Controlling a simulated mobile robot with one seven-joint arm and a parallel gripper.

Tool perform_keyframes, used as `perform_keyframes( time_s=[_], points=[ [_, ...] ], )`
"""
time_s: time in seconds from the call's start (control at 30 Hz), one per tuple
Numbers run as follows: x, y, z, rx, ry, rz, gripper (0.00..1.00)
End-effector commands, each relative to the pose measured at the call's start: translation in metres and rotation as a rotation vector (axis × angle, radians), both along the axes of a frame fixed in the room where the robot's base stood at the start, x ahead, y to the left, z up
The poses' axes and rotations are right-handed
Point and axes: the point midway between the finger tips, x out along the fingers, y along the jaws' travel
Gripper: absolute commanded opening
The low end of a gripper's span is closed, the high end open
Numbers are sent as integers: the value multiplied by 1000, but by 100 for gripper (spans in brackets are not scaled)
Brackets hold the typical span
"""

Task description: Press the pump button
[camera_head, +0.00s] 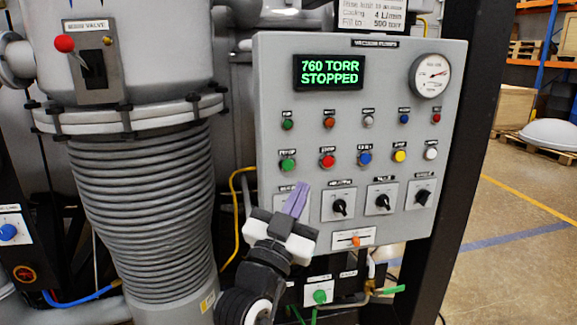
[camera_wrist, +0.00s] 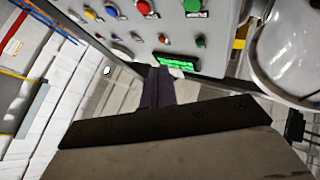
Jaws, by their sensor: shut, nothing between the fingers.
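The grey control panel (camera_head: 400,135) stands ahead, with a green-lit display (camera_head: 330,72) reading "760 TORR STOPPED". A larger green button (camera_head: 288,164) is at the left end of the lower button row; its label is too small to read surely. A red button (camera_head: 327,160) is to its right. My gripper (camera_head: 300,192) is shut and empty, its purple fingers pointing up just below the green button in the picture. The gap to the panel cannot be told. In the wrist view the fingers (camera_wrist: 158,78) point toward the panel, and the green button (camera_wrist: 192,5) is at the top edge.
Rotary switches (camera_head: 382,202) sit below the buttons, and my gripper covers part of the leftmost one. A pressure gauge (camera_head: 430,75) is at the upper right. A ribbed bellows column (camera_head: 145,205) stands to the left. Open floor (camera_head: 510,240) lies to the right.

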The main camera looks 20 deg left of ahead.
Motion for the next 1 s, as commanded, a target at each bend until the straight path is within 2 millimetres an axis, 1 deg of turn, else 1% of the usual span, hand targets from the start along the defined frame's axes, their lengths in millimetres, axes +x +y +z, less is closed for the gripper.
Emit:
perform_keyframes(
  time_s=[0.5,0.7,1.0],
  points=[
    [56,38,-2,0,0,2,0],
    [66,45,0,0,-1,1,0],
    [68,46,0,0,0,1,0]
  ],
)
